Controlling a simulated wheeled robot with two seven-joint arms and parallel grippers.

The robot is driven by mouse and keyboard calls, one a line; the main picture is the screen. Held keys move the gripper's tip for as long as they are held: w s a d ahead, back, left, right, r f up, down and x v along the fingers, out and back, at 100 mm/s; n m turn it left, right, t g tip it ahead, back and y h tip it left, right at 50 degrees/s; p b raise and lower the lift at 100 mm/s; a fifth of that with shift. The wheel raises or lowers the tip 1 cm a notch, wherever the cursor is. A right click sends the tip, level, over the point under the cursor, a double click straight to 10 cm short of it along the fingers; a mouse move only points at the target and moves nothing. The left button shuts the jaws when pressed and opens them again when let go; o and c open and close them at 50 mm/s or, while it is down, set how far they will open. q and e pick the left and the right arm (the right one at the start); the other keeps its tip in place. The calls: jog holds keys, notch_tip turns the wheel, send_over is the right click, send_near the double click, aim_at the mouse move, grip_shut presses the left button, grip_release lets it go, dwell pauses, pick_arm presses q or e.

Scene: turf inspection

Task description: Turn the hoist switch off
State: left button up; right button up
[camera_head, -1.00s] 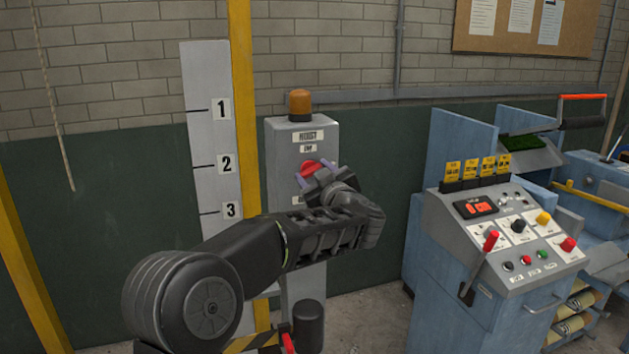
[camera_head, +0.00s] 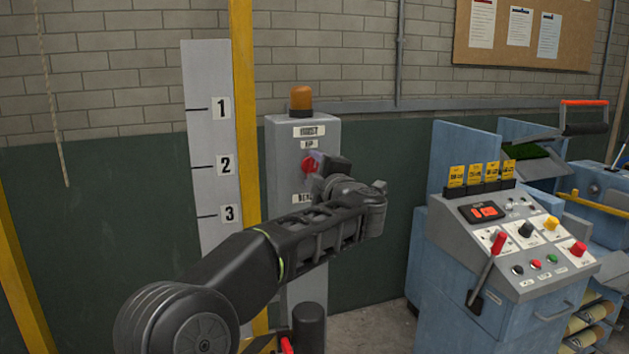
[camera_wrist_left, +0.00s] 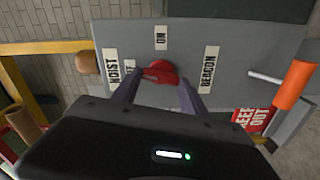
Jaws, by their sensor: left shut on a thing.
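The hoist switch is a red rotary knob (camera_head: 309,164) on the front of a grey upright box (camera_head: 322,133), below the HOIST label. In the left wrist view the red knob (camera_wrist_left: 160,72) sits between my fingertips, and its narrow end points left towards a partly hidden label ending in F. An ON label (camera_wrist_left: 161,37) is above it in that view. My left gripper (camera_head: 318,168) is at the box front, shut on the knob; it also shows in the left wrist view (camera_wrist_left: 158,84). My right gripper is not in view.
An orange beacon lamp (camera_head: 301,97) tops the box. A yellow post (camera_head: 243,130) and numbered board (camera_head: 208,140) stand left. A blue control console (camera_head: 515,240) with levers stands right, with a gap of floor between. A BEACON label (camera_wrist_left: 209,68) is beside the knob.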

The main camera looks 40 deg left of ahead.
pick_arm(q)
jog(key=shift+f+n+b, duration=0.15)
jog(key=shift+n+b, duration=0.6)
jog(key=shift+n, duration=0.55)
jog(key=o, duration=1.4)
jog(key=b+v, duration=0.1)
jog(key=v, duration=0.6)
jog(key=shift+s+d+b, duration=0.25)
jog(key=shift+d+b, duration=0.1)
